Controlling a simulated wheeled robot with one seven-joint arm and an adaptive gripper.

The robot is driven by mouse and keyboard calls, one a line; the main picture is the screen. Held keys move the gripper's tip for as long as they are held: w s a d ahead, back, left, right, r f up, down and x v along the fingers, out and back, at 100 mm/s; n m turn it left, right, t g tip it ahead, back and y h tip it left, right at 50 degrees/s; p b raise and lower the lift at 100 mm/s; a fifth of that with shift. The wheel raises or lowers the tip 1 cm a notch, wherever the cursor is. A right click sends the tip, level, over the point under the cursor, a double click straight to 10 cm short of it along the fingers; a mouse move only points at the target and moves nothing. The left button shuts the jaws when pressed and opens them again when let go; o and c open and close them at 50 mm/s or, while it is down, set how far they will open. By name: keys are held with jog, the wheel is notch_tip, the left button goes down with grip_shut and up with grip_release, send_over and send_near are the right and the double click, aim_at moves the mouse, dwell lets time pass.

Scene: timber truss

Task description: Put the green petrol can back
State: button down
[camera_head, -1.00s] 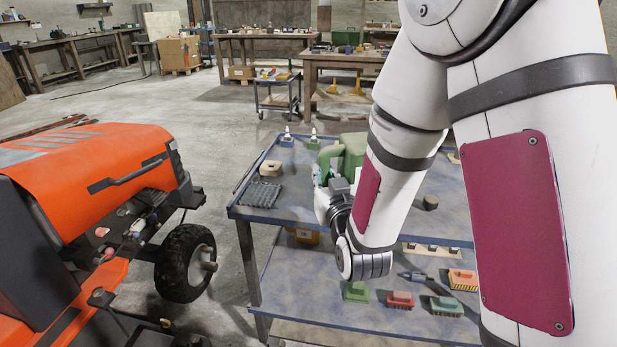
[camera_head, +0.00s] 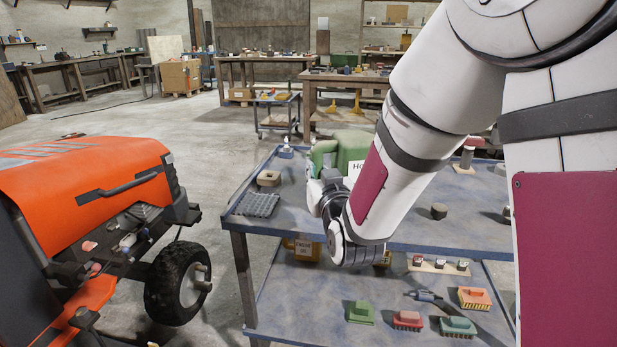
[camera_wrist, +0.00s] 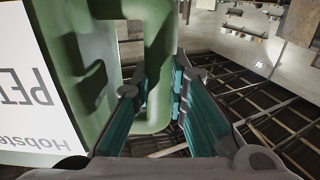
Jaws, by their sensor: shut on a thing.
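The green petrol can (camera_head: 345,150) is in my gripper, seen over the blue table in the head view. Part of its white label shows there; my arm hides its lower part. In the wrist view the can (camera_wrist: 90,75) fills the left side, its label lettering upside down. My gripper (camera_wrist: 165,95) has its teal-padded fingers on either side of the can's handle bar, shut on it. In the head view my gripper (camera_head: 328,185) is mostly behind my wrist. I cannot tell whether the can touches the tabletop.
The blue table (camera_head: 425,232) carries a grey ribbed tray (camera_head: 257,204), a tan block (camera_head: 269,178) and a dark cylinder (camera_head: 439,211). Several brushes, including a green one (camera_head: 361,312), lie on its lower shelf. An orange tractor (camera_head: 90,195) stands at left. Floor between is clear.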

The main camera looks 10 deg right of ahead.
jog(key=w+a+f+b, duration=0.1)
jog(key=w+f, duration=0.3)
jog(key=w, duration=0.2)
jog(key=shift+w, duration=0.3)
jog(key=shift+b, duration=0.4)
jog(key=c, duration=1.6)
grip_release()
jog(key=shift+f, duration=0.15)
